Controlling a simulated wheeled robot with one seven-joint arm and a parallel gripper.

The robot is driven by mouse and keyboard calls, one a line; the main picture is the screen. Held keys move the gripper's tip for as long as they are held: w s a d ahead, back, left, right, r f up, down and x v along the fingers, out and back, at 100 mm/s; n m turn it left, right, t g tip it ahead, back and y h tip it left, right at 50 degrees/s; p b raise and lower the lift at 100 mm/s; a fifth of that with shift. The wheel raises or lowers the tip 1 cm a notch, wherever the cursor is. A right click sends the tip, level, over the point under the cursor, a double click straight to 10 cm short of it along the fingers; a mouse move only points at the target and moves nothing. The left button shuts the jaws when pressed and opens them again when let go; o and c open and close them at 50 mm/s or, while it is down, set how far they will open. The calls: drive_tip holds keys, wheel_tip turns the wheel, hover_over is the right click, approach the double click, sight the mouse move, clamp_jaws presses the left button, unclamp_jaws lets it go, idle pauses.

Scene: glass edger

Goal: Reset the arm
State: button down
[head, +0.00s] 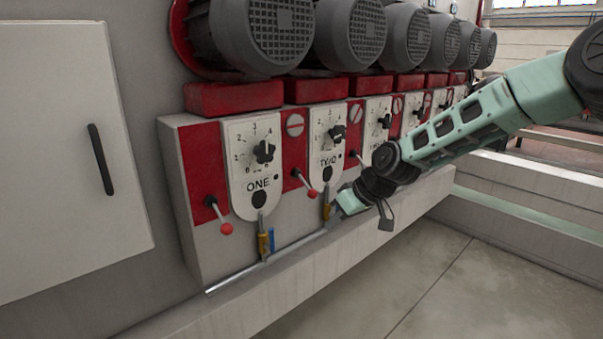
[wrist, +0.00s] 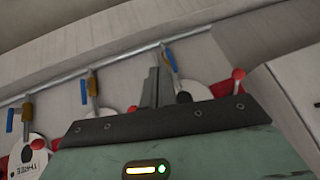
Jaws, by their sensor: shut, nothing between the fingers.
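My arm reaches in from the right of the head view, bent downward at the wrist. My gripper (head: 343,203) is in front of the machine's lower edge, beside the brass valve (head: 326,205) under the panel marked TWO. I cannot tell whether it touches the valve. In the wrist view its two dark fingers (wrist: 153,86) are together and hold nothing. A valve with a blue handle (wrist: 169,57) shows just beyond the fingertips; the panel behind is partly hidden by my gripper.
A row of grey motors (head: 262,35) stands above dial panels and red-knobbed levers (head: 226,228). A thin pipe (head: 235,281) runs along a ledge (head: 300,278) below. A grey cabinet (head: 60,150) stands at left. The floor (head: 440,285) at lower right is clear.

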drive_tip(key=s+a+r+n+g+h, duration=0.1)
drive_tip(key=s+a+r+g+h, duration=0.1)
drive_tip(key=s, duration=1.2)
drive_tip(key=s+a+r+g+h, duration=0.1)
drive_tip(key=s+a+r+h, duration=0.1)
drive_tip(key=s, duration=1.1)
drive_tip(key=s+d, duration=0.2)
drive_tip(key=s, duration=0.4)
drive_tip(key=s+d+r+m+h+p, duration=0.1)
drive_tip(key=s+d, duration=0.2)
drive_tip(key=s, duration=0.3)
drive_tip(key=shift+s+d+r+g+h, duration=0.2)
drive_tip(key=shift+d+g+h, duration=0.1)
drive_tip(key=shift+g, duration=0.1)
